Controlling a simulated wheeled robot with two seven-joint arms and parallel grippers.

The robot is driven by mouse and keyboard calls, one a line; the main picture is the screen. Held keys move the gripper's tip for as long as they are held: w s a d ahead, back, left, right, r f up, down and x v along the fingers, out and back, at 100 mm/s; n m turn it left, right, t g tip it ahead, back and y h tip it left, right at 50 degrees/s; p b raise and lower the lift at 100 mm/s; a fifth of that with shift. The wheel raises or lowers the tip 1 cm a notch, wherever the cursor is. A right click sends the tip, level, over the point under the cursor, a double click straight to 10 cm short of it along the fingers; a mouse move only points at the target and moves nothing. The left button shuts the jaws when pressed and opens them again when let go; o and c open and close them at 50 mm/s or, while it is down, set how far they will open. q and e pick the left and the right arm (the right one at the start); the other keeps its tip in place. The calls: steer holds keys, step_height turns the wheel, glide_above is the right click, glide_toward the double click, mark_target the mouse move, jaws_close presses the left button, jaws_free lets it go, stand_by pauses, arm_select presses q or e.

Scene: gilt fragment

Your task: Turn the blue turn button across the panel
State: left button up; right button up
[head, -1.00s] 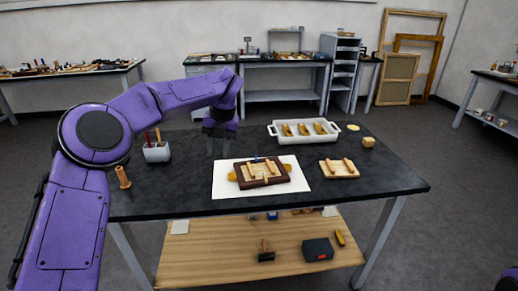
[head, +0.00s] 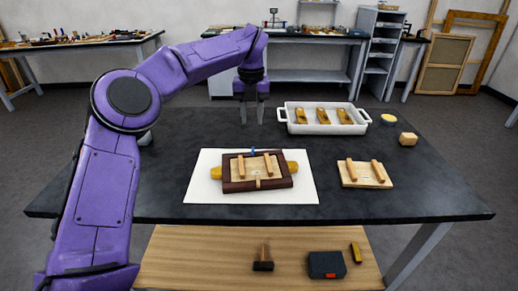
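The blue turn button (head: 253,151) is a small blue piece at the middle of the far edge of a dark brown frame (head: 228,183). A pale panel (head: 254,170) with two wooden bars lies in the frame. The frame lies flat on a white sheet (head: 203,192) on the dark table. My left gripper (head: 251,120) points down beyond the button in the picture, apart from it. Its two fingers are spread with nothing between them. Its exact height over the table is hard to tell. My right gripper is out of view.
A white tray (head: 283,117) with several gilt pieces stands right of the gripper. A second pale panel with two bars (head: 365,173), a wooden block (head: 408,139) and a yellow disc (head: 390,119) are on the right. The table (head: 420,205) is bare at front right.

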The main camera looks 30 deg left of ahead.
mark_target(253, 150)
arm_select(q)
step_height(253, 150, down, 11)
steer(key=shift+w+r, duration=0.1)
steer(key=shift+w, duration=0.05)
